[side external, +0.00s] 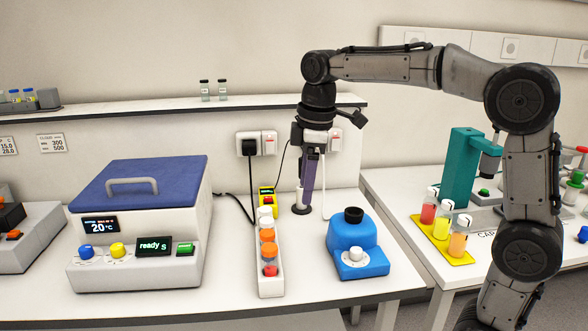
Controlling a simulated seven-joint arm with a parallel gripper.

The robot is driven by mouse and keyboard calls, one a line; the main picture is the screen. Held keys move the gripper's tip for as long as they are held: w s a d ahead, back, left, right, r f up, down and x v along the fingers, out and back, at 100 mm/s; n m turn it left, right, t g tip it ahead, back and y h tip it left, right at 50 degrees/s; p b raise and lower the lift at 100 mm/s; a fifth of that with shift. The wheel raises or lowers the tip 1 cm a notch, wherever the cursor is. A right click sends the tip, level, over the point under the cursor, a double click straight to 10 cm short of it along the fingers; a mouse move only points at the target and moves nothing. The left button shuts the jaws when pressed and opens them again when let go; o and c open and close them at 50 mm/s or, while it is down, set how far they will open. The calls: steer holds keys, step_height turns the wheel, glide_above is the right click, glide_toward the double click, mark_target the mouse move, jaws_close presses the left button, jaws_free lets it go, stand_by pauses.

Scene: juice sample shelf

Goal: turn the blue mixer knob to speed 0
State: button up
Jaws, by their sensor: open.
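The blue mixer (358,243) stands on the right part of the white bench, with a black round cup on top. Its light knob (355,253) is on the sloped front face. The knob's pointer and speed marks are too small to read. My gripper (305,198) points down behind and to the left of the mixer, near the back of the bench. It is open and apart from the mixer and its knob. Its fingers are partly hard to make out against the wall and bench.
A blue-lidded machine (140,215) fills the left. A yellow tray (441,243) of coloured bottles and a teal press (460,170) stand on the right bench. A shelf (150,108) runs behind.

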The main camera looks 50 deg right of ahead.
steer(key=a+r+n, duration=0.1)
steer(key=n, duration=0.4)
steer(key=r+n, duration=0.1)
steer(key=n, duration=0.4)
steer(key=w+a+r+n, duration=0.1)
steer(key=n, duration=0.5)
steer(key=shift+w+a+r+t, duration=0.1)
steer(key=shift+a+r+t, duration=0.05)
steer(key=shift+a+t, duration=0.15)
